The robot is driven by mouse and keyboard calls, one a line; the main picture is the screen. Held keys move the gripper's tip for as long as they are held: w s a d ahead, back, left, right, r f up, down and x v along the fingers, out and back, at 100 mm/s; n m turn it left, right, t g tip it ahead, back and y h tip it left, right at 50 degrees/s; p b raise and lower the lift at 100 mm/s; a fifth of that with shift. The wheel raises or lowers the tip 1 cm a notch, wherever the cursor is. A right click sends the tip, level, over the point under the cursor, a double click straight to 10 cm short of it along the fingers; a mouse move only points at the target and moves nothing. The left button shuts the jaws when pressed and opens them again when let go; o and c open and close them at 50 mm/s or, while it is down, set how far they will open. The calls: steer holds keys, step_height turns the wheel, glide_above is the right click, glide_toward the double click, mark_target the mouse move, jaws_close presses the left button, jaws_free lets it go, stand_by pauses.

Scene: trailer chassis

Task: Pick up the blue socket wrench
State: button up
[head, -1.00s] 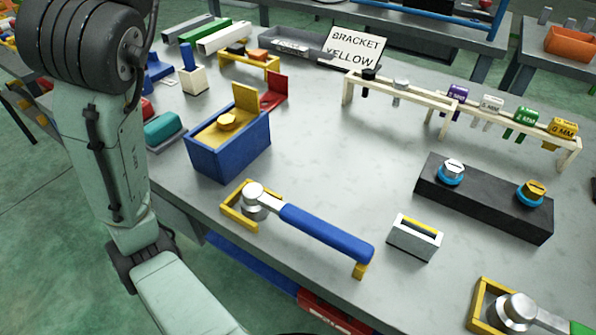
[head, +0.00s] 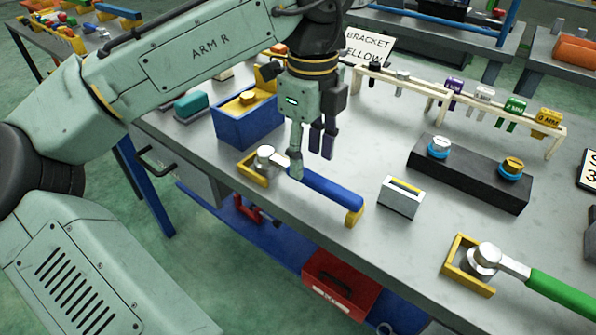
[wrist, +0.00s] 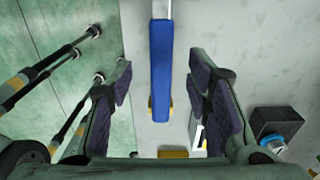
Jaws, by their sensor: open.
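The blue socket wrench (head: 333,190) lies on the grey bench. Its silver head rests in a yellow bracket (head: 248,175), and its handle end sits on a small yellow support (head: 354,215). My gripper (head: 311,162) is open, pointing down over the handle near its head end. In the wrist view, the blue handle (wrist: 161,70) runs lengthwise between the two spread fingers (wrist: 160,85), with gaps on both sides. The fingers do not appear to touch it. The wrench head is out of the wrist view. How far the fingertips are above the handle is hard to tell.
A blue box (head: 232,128) stands behind the bracket. A white and yellow block (head: 401,197) is right of the handle. A black block with two bolts (head: 468,175) lies farther right. A green-handled wrench (head: 565,298) lies at front right. The bench's front edge runs close to the wrench.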

mark_target(305, 171)
steer(key=shift+w+a+f+p, duration=0.1)
steer(key=shift+f+p, duration=0.05)
steer(key=shift+f, duration=0.9)
steer(key=shift+w+a+f+p, duration=0.1)
steer(key=shift+a+f+p, duration=0.1)
steer(key=shift+f, duration=0.85)
steer(key=shift+w+a+f+p, duration=0.1)
steer(key=shift+f+p, duration=0.05)
steer(key=shift+f, duration=0.9)
steer(key=shift+c, duration=0.2)
jaws_close()
steer(key=shift+r, duration=0.1)
